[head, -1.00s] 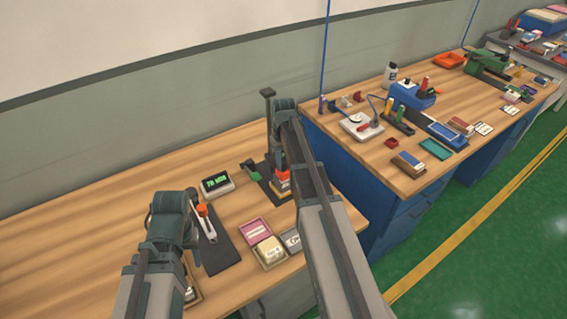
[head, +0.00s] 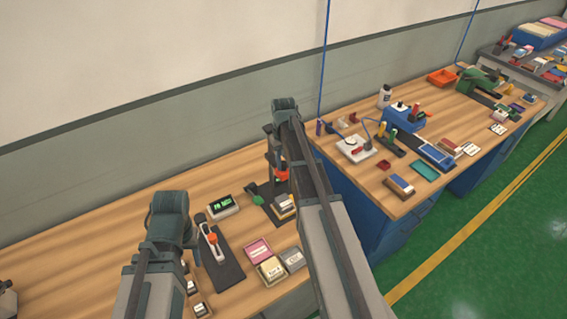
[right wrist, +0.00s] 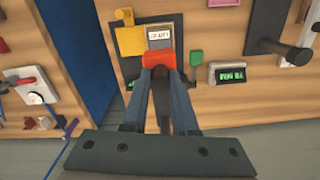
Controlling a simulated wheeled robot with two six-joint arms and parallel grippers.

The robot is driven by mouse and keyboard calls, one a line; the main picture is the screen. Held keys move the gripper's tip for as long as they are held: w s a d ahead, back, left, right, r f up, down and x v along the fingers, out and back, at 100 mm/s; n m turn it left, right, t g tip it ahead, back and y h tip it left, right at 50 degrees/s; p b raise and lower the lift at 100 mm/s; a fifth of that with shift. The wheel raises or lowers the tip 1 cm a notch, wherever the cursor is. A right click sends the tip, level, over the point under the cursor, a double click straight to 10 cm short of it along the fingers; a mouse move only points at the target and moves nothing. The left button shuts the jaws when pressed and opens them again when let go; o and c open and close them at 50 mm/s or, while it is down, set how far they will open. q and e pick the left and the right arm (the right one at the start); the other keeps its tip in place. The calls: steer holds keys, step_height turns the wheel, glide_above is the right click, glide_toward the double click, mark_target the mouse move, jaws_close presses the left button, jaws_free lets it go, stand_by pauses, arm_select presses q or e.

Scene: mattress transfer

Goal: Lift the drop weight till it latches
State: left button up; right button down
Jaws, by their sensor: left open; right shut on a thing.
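The red-orange drop weight (head: 281,173) is at the dark upright of a small rig on the near bench. My right gripper (right wrist: 158,66) is shut on the weight, which shows red between its fingers in the right wrist view (right wrist: 155,57). In the head view my right arm hides most of this grip. The rig's dark base (head: 270,205) carries a yellow block (right wrist: 129,41) and a pale labelled card (right wrist: 167,34). The weight is above the base. I cannot tell whether a latch holds it. My left gripper (head: 187,265) is open, mostly hidden behind its own arm.
A display box (head: 223,206) with green text stands left of the rig. A dark plate with an orange-knobbed lever (head: 212,238) and open boxes (head: 270,270) are nearby. A second bench (head: 400,205) with tools is at the right. The near bench's left part is largely clear.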

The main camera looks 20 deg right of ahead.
mark_target(283, 162)
step_height(283, 162, up, 7)
steer(key=p, duration=0.4)
steer(key=shift+f+p, duration=0.2)
steer(key=shift+p, duration=0.15)
arm_select(q)
step_height(283, 162, up, 7)
arm_select(e)
steer(key=shift+w+r, duration=0.1)
steer(key=shift+w, duration=0.05)
arm_select(q)
steer(key=shift+f, duration=0.15)
arm_select(e)
steer(key=c, duration=0.7)
jaws_free()
steer(key=shift+r, duration=0.1)
arm_select(q)
step_height(283, 162, up, 8)
steer(key=p, duration=0.7)
steer(key=shift+f+p, duration=0.25)
steer(key=shift+p, duration=0.05)
arm_select(e)
step_height(283, 162, up, 7)
steer(key=shift+r, duration=0.15)
